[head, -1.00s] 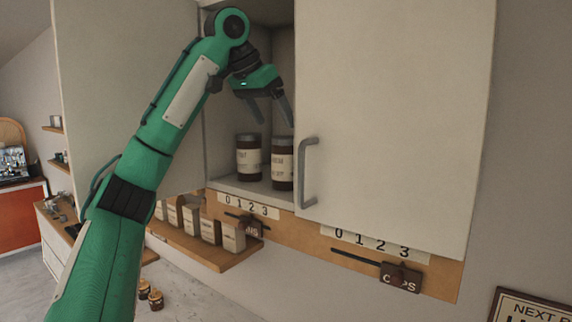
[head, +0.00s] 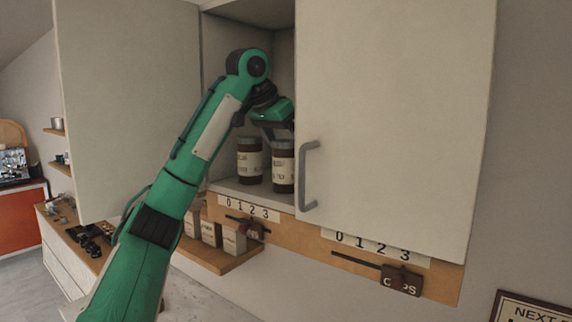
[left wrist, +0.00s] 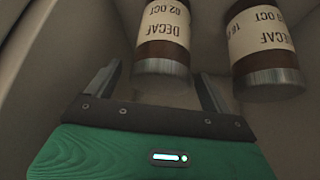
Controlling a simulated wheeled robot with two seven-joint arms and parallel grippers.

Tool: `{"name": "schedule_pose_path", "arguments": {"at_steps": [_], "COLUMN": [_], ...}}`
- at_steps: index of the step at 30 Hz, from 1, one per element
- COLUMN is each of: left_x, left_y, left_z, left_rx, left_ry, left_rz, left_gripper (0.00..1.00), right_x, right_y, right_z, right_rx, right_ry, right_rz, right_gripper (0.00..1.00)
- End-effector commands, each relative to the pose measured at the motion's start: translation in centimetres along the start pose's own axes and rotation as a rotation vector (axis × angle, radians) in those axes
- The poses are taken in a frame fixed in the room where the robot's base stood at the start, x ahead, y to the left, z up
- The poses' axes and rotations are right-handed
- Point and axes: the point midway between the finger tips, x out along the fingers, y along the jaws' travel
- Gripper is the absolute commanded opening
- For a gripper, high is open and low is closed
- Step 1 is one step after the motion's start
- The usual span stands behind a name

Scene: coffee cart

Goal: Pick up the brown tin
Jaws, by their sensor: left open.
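Two brown tins with cream labels and grey lids stand upright side by side in the open cupboard in the head view, a left one (head: 249,167) and a right one (head: 283,170). The left wrist view shows both upside down, with a DECAF 02 OCT tin (left wrist: 166,35) at left and another DECAF tin (left wrist: 262,45) at right. My left gripper (left wrist: 160,80) is open and empty, its fingers pointing towards the 02 OCT tin, whose lid shows between the fingertips. In the head view the left gripper (head: 276,130) is just above the tins, fingertips partly hidden. My right gripper is out of view.
A closed cupboard door (head: 395,130) with a handle (head: 306,175) borders the opening on the right. An open door (head: 130,110) stands on the left. Below are slider scales (head: 376,245) and a wooden shelf (head: 215,258) with several boxes.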

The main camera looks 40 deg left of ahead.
Motion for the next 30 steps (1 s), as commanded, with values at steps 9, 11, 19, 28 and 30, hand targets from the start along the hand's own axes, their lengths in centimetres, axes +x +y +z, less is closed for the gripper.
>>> {"name": "schedule_pose_path", "arguments": {"at_steps": [9,11,19,28,30], "left_x": [1.9,1.9,1.9,1.9,1.9], "left_y": [0.0,0.0,0.0,0.0,0.0], "left_z": [0.0,0.0,0.1,0.0,0.0], "left_rx": [0.0,0.0,0.0,0.0,0.0], "left_ry": [-0.001,0.0,0.0,0.001,0.001], "left_rz": [0.001,0.001,0.001,0.001,0.001], "left_gripper": [0.84,0.84,0.69,0.27,0.27], "right_x": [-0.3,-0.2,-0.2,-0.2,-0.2], "right_y": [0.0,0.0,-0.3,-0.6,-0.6], "right_z": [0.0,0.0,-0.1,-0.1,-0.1], "right_rx": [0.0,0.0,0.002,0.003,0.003], "right_ry": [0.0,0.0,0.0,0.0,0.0], "right_rz": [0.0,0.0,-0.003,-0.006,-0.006], "right_gripper": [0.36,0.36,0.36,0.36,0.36]}}
